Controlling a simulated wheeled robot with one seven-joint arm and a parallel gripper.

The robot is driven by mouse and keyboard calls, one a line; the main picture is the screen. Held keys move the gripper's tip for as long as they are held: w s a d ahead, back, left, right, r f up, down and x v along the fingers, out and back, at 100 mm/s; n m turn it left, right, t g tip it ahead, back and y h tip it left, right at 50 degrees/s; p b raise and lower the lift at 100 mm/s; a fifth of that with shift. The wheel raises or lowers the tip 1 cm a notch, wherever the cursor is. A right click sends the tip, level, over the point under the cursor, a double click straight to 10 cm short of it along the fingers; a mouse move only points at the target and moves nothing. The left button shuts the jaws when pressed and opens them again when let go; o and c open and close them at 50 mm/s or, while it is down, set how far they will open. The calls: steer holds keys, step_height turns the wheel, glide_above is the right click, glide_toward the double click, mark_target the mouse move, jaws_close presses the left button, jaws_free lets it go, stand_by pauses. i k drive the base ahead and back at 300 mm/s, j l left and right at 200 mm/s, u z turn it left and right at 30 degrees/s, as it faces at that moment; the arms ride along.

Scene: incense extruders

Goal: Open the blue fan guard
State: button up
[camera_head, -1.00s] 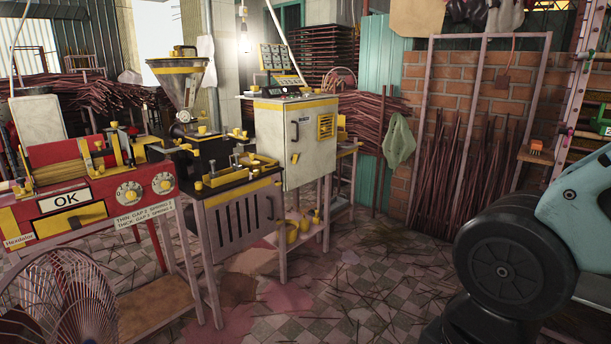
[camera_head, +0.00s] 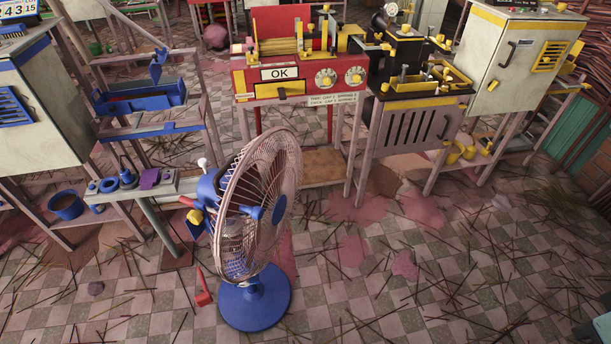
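A blue pedestal fan (camera_head: 245,215) stands on the floor left of the middle, on a round blue base (camera_head: 255,298). Its round wire guard (camera_head: 264,196) is pale pinkish metal and faces right; a blue hub shows at its centre. The blue motor housing (camera_head: 209,190) is behind it on the left, with a small yellow part and a red-tipped part. Whether the guard is latched cannot be told.
A red machine marked OK (camera_head: 290,75) and a yellow-trimmed machine (camera_head: 410,85) stand behind the fan. A narrow shelf with blue parts (camera_head: 140,188) is close on its left. Floor to the right is open, strewn with sticks.

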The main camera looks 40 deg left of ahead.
mark_target(277, 211)
steer(key=k+l+u, duration=0.1)
steer(key=u, duration=1.5)
steer(key=k+j+u, duration=0.1)
steer(key=u, duration=0.45)
